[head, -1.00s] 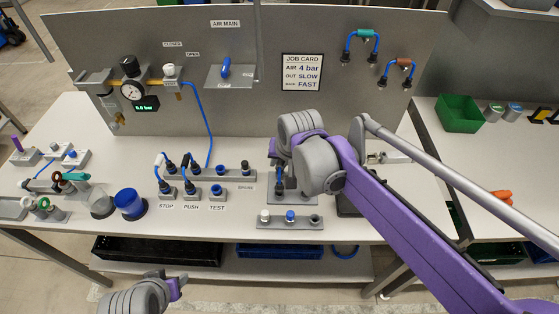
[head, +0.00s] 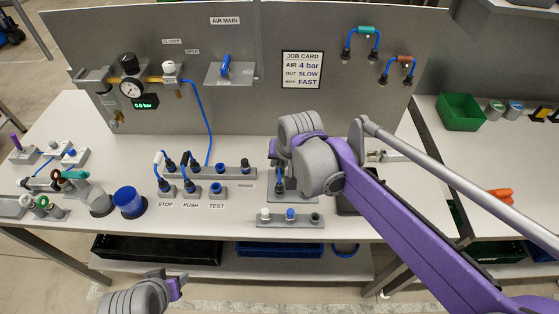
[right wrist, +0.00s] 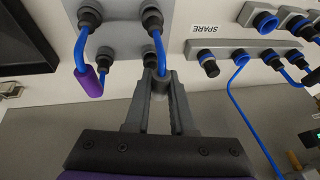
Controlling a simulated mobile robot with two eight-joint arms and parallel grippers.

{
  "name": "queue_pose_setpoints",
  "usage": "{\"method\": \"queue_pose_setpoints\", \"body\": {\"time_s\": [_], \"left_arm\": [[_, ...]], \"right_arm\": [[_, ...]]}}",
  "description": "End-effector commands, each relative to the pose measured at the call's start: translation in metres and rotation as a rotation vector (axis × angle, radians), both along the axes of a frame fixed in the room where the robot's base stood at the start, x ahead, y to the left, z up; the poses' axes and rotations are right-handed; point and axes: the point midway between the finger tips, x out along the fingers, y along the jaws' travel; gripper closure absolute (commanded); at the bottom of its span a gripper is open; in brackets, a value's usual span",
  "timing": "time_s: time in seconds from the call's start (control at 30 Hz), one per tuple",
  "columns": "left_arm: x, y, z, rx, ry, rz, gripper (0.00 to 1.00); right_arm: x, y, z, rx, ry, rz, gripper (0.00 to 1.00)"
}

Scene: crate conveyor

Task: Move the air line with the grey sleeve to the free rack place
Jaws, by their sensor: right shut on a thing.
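In the right wrist view, my right gripper (right wrist: 161,76) is shut on the grey sleeve (right wrist: 161,70) of a blue air line. Blue tube (right wrist: 157,42) runs from the sleeve up to a dark plug at the grey plate (right wrist: 119,30). A second blue line with a purple sleeve (right wrist: 89,81) is beside it on the left, apart from the fingers. In the head view, my right arm hides the right fingers and most of this plate. My left gripper's fingers do not show; only part of my left arm is at the bottom left.
A strip marked SPARE (right wrist: 225,62) with plugs and blue hoses is right of the plate. On the back panel (head: 330,115), two short lines hang, one with a teal sleeve (head: 367,29) and one with a red-brown sleeve (head: 403,58). A small block (head: 289,221) stands in front of my right wrist.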

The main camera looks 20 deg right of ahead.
Motion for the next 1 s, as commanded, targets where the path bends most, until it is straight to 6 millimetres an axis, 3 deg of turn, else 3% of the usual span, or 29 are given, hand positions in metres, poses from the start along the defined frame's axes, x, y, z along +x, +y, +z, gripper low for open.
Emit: {"method": "queue_pose_setpoints", "body": {"time_s": [1.0], "left_arm": [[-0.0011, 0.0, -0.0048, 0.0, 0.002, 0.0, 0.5]], "right_arm": [[0.0001, 0.0, -0.0082, 0.0, 0.0, 0.0, 1.0]]}}
